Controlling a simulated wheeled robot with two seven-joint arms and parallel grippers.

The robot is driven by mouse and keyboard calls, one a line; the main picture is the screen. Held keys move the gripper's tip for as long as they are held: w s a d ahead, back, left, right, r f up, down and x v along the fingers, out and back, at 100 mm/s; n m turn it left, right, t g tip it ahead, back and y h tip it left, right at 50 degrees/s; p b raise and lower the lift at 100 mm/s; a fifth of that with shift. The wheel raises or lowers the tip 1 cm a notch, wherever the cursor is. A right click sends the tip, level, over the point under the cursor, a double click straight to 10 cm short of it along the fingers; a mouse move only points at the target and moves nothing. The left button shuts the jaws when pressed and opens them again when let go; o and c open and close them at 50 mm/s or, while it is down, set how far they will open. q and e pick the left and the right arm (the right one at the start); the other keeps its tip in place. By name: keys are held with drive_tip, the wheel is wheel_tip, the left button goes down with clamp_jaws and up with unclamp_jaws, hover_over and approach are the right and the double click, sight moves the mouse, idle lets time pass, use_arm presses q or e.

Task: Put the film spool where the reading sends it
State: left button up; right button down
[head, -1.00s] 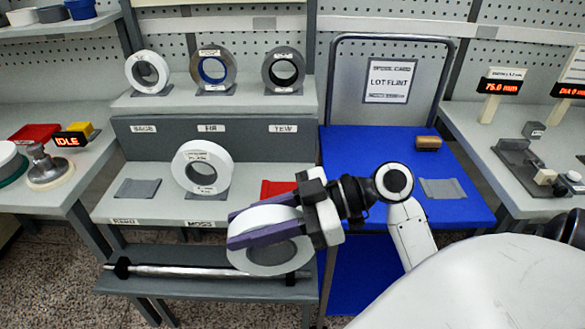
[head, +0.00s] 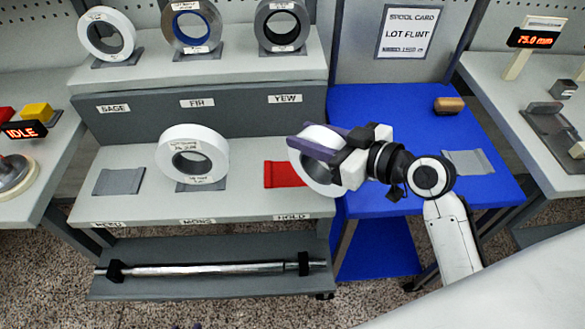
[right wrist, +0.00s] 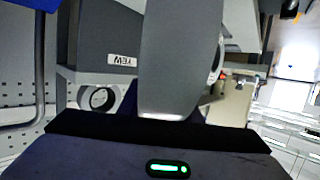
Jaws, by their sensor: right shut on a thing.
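My right gripper (head: 318,152) is shut on a white film spool (head: 322,178), held upright at the right end of the grey rack's lower shelf. The spool partly hides the red cradle (head: 281,174) above the HOLD label; I cannot tell whether it touches the cradle or shelf. In the right wrist view the held spool (right wrist: 180,60) is a large grey-white shape between the fingers. The reading display (head: 533,38) on the right bench shows 75.0 mm. A spool card (head: 407,32) reads LOT FLINT. My left gripper is not in view.
Spools stand on the upper tier above SAGE (head: 93,30), FIR (head: 178,35) and YEW (head: 266,37). A metal bar (head: 205,270) lies below. The blue table (head: 395,115) is mostly clear.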

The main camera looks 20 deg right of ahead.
drive_tip(key=w+a+r+m+t+h, duration=0.2)
drive_tip(key=w+a+r+m+h, duration=0.1)
drive_tip(key=w+r+m+h, duration=0.4)
wheel_tip(320, 180, down, 10)
drive_tip(key=w+n+y, duration=0.1)
drive_tip(key=n, duration=0.1)
drive_tip(key=shift+a+f, duration=0.15)
drive_tip(key=shift+y, duration=0.3)
drive_tip(key=c, duration=1.3)
unclamp_jaws()
drive_tip(key=shift+f, duration=0.15)
